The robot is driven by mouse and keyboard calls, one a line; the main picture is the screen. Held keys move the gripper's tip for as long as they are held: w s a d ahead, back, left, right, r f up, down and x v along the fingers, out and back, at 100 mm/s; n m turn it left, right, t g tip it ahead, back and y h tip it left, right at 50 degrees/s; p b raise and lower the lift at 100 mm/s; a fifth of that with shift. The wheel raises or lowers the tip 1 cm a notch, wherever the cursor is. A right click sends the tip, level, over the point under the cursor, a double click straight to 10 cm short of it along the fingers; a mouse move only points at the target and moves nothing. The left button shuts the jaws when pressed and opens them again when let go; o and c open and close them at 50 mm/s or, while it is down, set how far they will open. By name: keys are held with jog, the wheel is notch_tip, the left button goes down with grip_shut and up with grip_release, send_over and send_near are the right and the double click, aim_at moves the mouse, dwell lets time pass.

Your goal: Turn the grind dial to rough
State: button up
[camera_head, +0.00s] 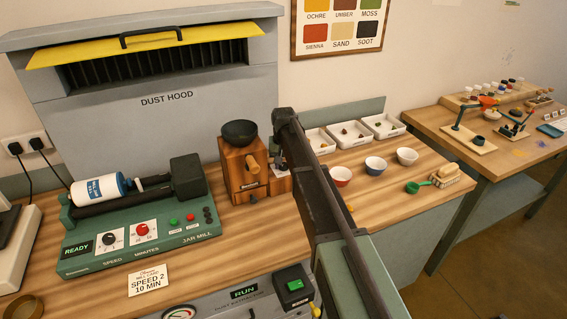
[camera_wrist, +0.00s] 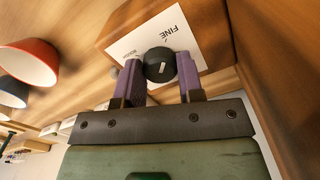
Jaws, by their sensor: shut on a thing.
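The grinder is a wooden box with a black bowl on top (camera_head: 240,165), right of the jar mill in the head view. In the wrist view its wooden side carries a white label plate (camera_wrist: 178,30) reading FINE, with a smaller, hard-to-read word lower left. The grind dial (camera_wrist: 160,62) is a round black knob with a short white mark, in front of that plate. My gripper (camera_wrist: 162,80) has its two purple-padded fingers on either side of the dial, shut on it. In the head view my arm hides most of the gripper and the dial.
The green jar mill (camera_head: 140,245) stands left of the grinder. Right of my arm are a red bowl (camera_head: 340,177), a blue bowl (camera_head: 375,166), a white bowl (camera_head: 407,157) and white trays (camera_head: 383,126). A dust extractor panel (camera_head: 220,304) is in front.

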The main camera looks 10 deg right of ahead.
jog(key=n, duration=0.4)
jog(key=shift+n, duration=0.3)
jog(key=n, duration=0.4)
jog(key=shift+n, duration=0.3)
jog(key=n, duration=0.4)
jog(key=shift+n, duration=2.2)
jog(key=o, duration=0.9)
